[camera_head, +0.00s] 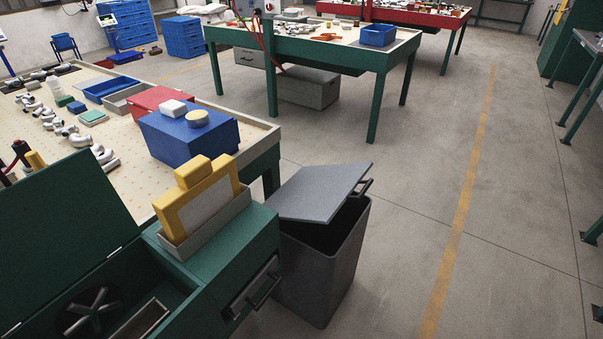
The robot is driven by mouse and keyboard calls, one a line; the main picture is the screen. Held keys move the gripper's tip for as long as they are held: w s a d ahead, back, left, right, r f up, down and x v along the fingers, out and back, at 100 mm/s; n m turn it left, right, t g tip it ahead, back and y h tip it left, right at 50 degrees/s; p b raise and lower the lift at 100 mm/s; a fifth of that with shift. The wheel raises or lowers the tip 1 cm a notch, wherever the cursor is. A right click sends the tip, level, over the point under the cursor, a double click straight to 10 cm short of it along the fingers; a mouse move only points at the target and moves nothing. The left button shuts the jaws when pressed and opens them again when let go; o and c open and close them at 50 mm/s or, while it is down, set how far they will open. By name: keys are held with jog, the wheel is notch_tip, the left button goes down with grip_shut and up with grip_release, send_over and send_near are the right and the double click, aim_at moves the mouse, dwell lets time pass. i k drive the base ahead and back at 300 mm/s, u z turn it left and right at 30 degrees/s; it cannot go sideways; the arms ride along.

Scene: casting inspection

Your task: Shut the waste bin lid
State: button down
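The waste bin (322,259) is a dark grey, tall, open-topped box on the floor, right of the green machine. Its flat grey lid (318,191) is partly open, tilted over the bin with a dark gap under its near and right edges. A dark handle (364,187) shows at the lid's right end. My gripper is not in this view, so its state is hidden.
A green machine (233,240) with a drawer handle (264,290) stands close to the bin's left side. A worktable (262,135) with castings and a blue box (188,137) lies behind it. The floor right of the bin, along a yellow line (462,210), is clear.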

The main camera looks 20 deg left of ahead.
aim_at(314, 194)
jog(key=u, duration=0.45)
jog(key=i, duration=1)
jog(key=z, duration=0.15)
